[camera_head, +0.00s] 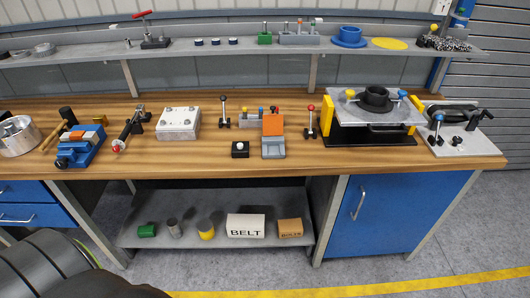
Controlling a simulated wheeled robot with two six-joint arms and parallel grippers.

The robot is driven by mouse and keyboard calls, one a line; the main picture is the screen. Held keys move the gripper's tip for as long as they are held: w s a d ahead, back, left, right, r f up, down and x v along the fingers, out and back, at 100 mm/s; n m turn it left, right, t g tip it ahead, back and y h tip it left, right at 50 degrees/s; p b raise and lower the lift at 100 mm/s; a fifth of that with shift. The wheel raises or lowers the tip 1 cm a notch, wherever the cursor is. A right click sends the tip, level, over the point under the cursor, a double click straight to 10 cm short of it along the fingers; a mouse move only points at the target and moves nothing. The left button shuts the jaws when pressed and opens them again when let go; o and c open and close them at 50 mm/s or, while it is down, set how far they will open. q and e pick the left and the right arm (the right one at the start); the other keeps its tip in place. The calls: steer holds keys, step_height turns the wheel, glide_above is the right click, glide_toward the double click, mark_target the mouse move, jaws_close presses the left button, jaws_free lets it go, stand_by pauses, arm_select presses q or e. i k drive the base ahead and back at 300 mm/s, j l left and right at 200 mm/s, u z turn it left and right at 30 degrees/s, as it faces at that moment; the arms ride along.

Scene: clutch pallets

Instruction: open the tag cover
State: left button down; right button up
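A small unit with an orange panel (273,125) and a grey lower part (273,147) sits on the wooden bench, right of the middle. It is the likeliest tag cover, but I see no label on it. The orange panel is behind the grey part and looks raised; I cannot tell for sure whether it is a lid standing open. A black box with a pale knob (240,149) stands just left of the grey part. Neither of my grippers shows in the head view.
A red-knobbed lever (310,122) stands close right of the unit and a black-knobbed lever (224,112) to its left. Farther right is a press-like fixture (373,112) with yellow sides. The bench's front edge (270,168) is clear. A shelf (240,50) runs above.

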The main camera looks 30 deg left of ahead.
mark_target(273, 123)
steer(key=j+z, duration=0.15)
steer(key=j, duration=0.4)
steer(key=j+z, duration=0.2)
steer(key=j, duration=0.4)
steer(key=k+j+z, duration=0.15)
steer(key=j, duration=0.4)
steer(key=j+z, duration=0.2)
steer(key=j, duration=0.35)
